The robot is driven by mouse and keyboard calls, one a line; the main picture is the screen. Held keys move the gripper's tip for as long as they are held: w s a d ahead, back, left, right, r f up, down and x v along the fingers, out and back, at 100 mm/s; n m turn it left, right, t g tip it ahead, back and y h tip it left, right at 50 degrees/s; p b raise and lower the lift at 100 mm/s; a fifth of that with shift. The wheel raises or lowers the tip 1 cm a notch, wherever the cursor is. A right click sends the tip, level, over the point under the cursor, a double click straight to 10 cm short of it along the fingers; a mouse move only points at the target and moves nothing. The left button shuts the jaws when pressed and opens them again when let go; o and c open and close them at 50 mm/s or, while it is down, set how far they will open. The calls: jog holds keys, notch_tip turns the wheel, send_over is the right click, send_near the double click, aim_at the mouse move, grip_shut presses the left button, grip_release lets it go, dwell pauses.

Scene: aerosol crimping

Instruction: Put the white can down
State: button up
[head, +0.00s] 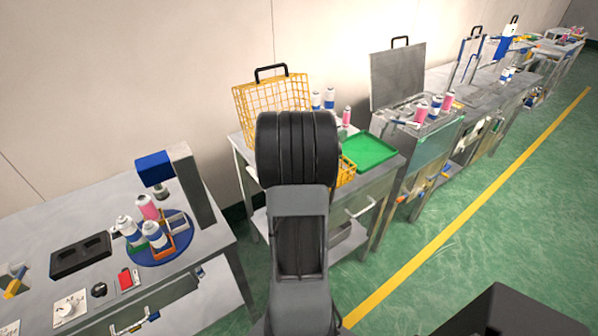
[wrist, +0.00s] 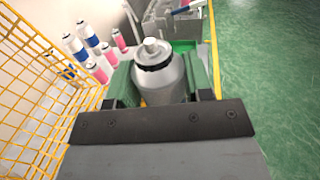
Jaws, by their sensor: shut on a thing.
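In the wrist view, my gripper (wrist: 160,85) is shut on a white can (wrist: 161,82). The can has a pale cap and a dark ring at its neck, and it sits between two green jaws. Its lower part is hidden by the gripper body. In the head view my own arm covers the gripper and the held can. I cannot tell from these frames whether the can's base touches anything.
A yellow wire basket (head: 270,106) stands open beside a green tray (head: 370,152); its mesh fills the wrist view's left (wrist: 45,95). Several white-blue and pink cans (wrist: 97,72) stand nearby. A left bench holds a blue turntable (head: 180,246) with cans and a press (head: 187,178).

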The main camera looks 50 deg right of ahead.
jog(key=w+a+f, duration=0.2)
jog(key=a+f, duration=0.1)
jog(key=f, duration=0.1)
jog(key=w+a+f+p, duration=0.1)
jog(key=w+a+f, duration=0.1)
jog(key=a+f, duration=0.2)
jog(key=w+a+f+p, duration=0.1)
jog(key=w+a+f, duration=0.1)
jog(key=a+f, duration=0.1)
jog(key=shift+w+a+f, duration=0.2)
jog(key=shift+w+f, duration=0.2)
jog(key=shift+f, duration=0.25)
